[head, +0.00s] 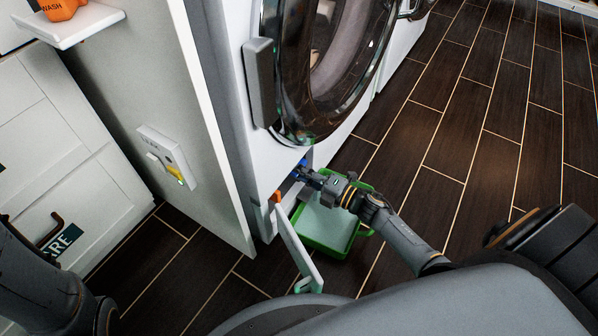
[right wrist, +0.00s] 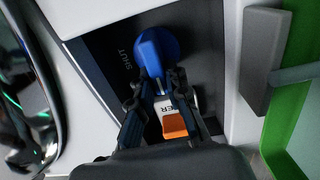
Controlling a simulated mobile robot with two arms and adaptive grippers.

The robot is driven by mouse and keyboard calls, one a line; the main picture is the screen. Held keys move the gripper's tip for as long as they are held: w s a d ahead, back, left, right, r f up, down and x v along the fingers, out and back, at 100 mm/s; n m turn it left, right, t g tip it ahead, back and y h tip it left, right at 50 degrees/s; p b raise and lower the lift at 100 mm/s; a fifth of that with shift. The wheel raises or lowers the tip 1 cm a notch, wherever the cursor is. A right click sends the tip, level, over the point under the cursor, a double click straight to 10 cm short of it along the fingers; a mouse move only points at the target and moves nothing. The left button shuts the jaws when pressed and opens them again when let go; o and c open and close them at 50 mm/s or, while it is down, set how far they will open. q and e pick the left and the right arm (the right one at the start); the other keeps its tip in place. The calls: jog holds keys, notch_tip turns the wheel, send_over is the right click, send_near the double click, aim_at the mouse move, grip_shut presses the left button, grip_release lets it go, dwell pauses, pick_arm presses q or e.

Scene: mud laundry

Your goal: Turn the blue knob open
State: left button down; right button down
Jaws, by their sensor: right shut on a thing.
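The blue knob (right wrist: 157,45) sits in a dark recess low on the white washing machine (head: 238,90). In the right wrist view its round head is at the top and its narrow handle points down between my fingers. My right gripper (right wrist: 158,92) is shut on that handle. The word SHUT shows on the panel left of the knob. In the head view the knob (head: 301,164) is a small blue patch, partly hidden by my right gripper (head: 303,174). My left arm shows at the lower left, but its gripper is out of view.
An orange tab (right wrist: 174,125) sits just below my right fingers. A white flap (head: 296,248) hangs open beside the recess. A green tray (head: 337,250) lies on the floor under my right arm. A white side panel (head: 165,90) stands to the left; dark floor is clear to the right.

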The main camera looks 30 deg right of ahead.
jog(key=c, duration=1.3)
grip_release()
jog(key=v, duration=1.2)
jog(key=shift+d, duration=0.1)
